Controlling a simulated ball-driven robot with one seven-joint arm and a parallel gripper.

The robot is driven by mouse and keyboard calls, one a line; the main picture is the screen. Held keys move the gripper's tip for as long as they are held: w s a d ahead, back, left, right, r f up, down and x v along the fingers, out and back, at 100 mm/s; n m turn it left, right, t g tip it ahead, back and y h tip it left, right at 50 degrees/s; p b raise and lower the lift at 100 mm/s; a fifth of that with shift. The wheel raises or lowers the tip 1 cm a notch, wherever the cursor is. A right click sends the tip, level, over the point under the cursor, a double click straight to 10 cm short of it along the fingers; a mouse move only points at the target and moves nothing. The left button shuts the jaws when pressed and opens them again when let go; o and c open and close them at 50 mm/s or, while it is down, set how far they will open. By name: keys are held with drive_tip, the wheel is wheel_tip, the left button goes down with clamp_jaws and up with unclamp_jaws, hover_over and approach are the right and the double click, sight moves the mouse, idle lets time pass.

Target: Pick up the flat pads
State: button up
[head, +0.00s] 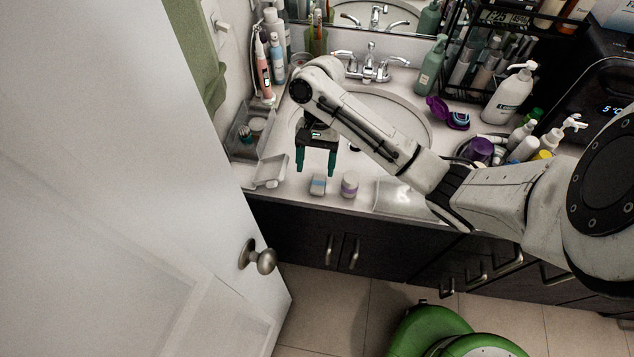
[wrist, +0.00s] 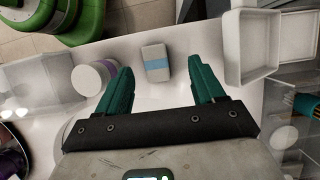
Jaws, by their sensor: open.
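My gripper (head: 316,169) is open and empty, its teal fingers pointing down over the counter's front part. In the wrist view, my gripper (wrist: 155,66) frames a small white block with a blue band (wrist: 156,55). This block (head: 317,186) lies on the counter just in front of the fingertips in the head view. It may be the flat pads, but I cannot tell for certain. A white round jar with a purple band (head: 349,186) stands just right of it, and it also shows in the wrist view (wrist: 88,80). Nothing is held between the fingers.
An open white box (head: 271,171) lies left of the block, near a clear organizer (head: 243,145). A clear container (head: 400,197) lies right of the jar. The sink basin (head: 415,125) is behind. The white door (head: 130,180) stands close at left.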

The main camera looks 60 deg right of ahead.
sight(318, 186)
drive_tip(key=shift+s+d+b+x, duration=0.15)
drive_tip(key=shift+b+x, duration=0.1)
drive_tip(key=shift+x, duration=0.7)
drive_tip(key=shift+s+d+b+x, duration=0.1)
drive_tip(key=shift+d+b+x, duration=0.1)
drive_tip(key=shift+x, duration=0.7)
drive_tip(key=shift+s+d+b+x, duration=0.1)
drive_tip(key=shift+b+x, duration=0.15)
drive_tip(key=shift+x, duration=0.7)
drive_tip(key=shift+f, duration=0.1)
drive_tip(key=shift+c, duration=0.4)
drive_tip(key=c, duration=1)
